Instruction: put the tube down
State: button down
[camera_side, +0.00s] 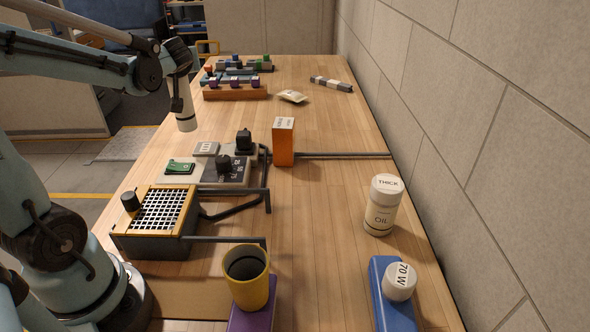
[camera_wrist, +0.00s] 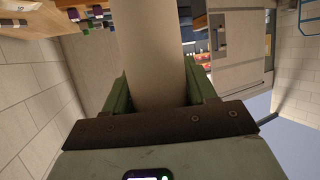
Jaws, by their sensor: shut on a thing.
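My gripper (camera_wrist: 158,98) is shut on a thick pale tube (camera_wrist: 150,45). In the wrist view its green fingers stand on either side of the tube, and the tube runs out past the top edge. In the side view the pale tube (camera_side: 187,122) hangs nearly upright below my gripper (camera_side: 179,90), over the left part of the wooden table (camera_side: 325,215). The fingers are too small to make out in the side view.
A grille-topped box (camera_side: 160,210), a switch panel (camera_side: 235,172) and an orange block (camera_side: 283,142) stand nearer. A rack (camera_side: 235,93) with purple pieces stands behind the tube. An oil bottle (camera_side: 382,205) is near the wall. The table's middle right is mostly clear.

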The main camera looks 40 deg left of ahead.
jog(key=w+d+m+t+h, duration=0.2)
jog(key=w+d+m+t, duration=0.1)
jog(key=d, duration=1.1)
jog(key=w+d+m+t+h, duration=0.3)
jog(key=d, duration=1.1)
jog(key=s+d+m+t+h, duration=0.1)
jog(key=s+d+m+h, duration=0.3)
jog(key=d, duration=0.7)
jog(key=s+d+m+t+h, duration=0.25)
jog(key=s+d, duration=0.45)
jog(key=d, duration=0.5)
jog(key=w+a+f, duration=0.7)
jog(key=w+f, duration=0.2)
jog(key=f, duration=0.1)
jog(key=shift+w+a+g, duration=0.15)
jog(key=shift+g, duration=0.3)
jog(key=shift+f, duration=0.25)
jog(key=shift+c, duration=1.8)
grip_release()
